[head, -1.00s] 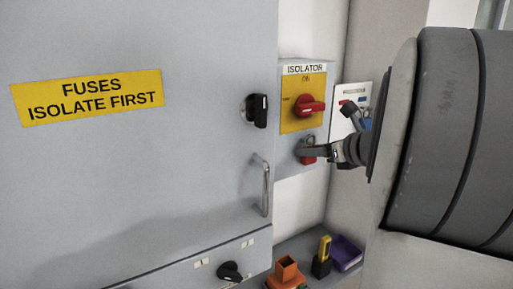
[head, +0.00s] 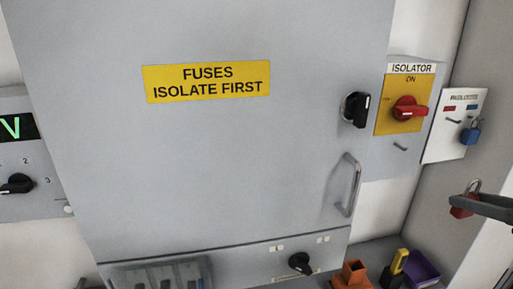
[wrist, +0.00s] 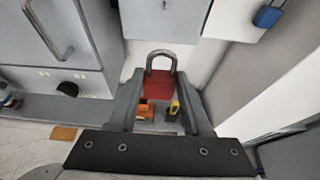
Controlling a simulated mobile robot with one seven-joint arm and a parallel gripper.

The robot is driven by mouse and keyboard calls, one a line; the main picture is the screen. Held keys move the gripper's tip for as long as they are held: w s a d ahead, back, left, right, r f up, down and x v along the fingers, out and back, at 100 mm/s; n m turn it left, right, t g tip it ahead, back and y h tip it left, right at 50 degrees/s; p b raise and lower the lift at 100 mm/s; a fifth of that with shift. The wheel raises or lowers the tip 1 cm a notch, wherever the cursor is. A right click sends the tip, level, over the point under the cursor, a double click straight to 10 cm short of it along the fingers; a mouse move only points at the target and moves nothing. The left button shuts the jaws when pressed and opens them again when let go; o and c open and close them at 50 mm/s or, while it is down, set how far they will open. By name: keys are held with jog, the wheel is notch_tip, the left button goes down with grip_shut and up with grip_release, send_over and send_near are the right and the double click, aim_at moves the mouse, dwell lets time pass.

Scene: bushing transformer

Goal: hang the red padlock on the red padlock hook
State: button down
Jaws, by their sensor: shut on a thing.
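My gripper (head: 482,203) is at the right edge of the head view, shut on the red padlock (head: 463,206). The padlock also shows between the fingers in the wrist view (wrist: 160,84), upright with its shackle on top. The white padlock board (head: 438,146) is on the wall above and behind the gripper. It has a red label and a blue label. A bare hook, the red padlock hook (head: 453,121), sticks out under the red label. A blue padlock (head: 471,134) hangs under the blue label. The red padlock is apart from the board.
The isolator (head: 405,112) has a red handle and an empty hook (head: 400,147) below it. The cabinet door handle (head: 349,186) juts out to its left. A shelf below holds an orange holder (head: 354,275), a yellow-and-black item (head: 398,264) and a purple bin (head: 423,268).

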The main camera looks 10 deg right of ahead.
jog(key=shift+r+p, duration=0.3)
jog(key=shift+r, duration=0.15)
jog(key=shift+s, duration=0.1)
jog(key=s, duration=0.6)
jog(key=shift+s+d, duration=0.25)
jog(key=shift+s, duration=0.1)
dwell(0.7)
jog(key=shift+w, duration=0.1)
dwell(0.4)
